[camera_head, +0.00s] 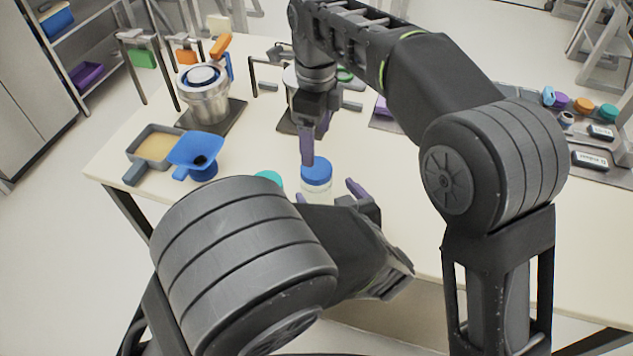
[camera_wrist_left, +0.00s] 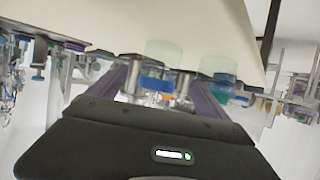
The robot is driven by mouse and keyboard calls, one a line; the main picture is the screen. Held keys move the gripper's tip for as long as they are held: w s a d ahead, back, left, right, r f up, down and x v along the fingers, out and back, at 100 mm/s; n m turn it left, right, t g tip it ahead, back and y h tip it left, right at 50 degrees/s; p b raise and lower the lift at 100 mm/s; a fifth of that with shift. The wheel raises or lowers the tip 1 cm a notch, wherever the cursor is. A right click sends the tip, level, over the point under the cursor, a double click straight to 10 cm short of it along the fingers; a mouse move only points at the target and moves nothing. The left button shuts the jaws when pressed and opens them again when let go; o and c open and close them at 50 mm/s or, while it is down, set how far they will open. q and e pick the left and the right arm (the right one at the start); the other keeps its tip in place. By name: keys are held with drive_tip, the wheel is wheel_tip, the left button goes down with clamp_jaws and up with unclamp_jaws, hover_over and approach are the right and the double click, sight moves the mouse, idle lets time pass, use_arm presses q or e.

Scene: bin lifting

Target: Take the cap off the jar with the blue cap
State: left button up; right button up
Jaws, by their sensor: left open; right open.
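The jar with the blue cap (camera_head: 316,171) stands upright near the table's front edge, its clear body partly hidden by my left gripper. My left gripper (camera_head: 327,190) is open, with its purple fingers on either side of the jar body; I cannot tell if they touch it. The left wrist view shows the scene upside down, with the blue cap (camera_wrist_left: 156,84) between the fingers. My right gripper (camera_head: 312,148) is open and points down just above the blue cap. Its fingers overlap in the head view, and contact with the cap is unclear.
A teal-capped jar (camera_head: 268,176) stands close on the left, partly hidden by my left arm. A blue funnel (camera_head: 197,150), a tray of tan material (camera_head: 157,146) and a metal pot (camera_head: 205,98) stand farther left. Coloured caps lie on a rack (camera_head: 582,107) at right.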

sight(316, 179)
use_arm(q)
drive_tip(key=x, duration=0.7)
drive_tip(key=shift+w+a, duration=0.1)
drive_tip(key=shift+w, duration=0.15)
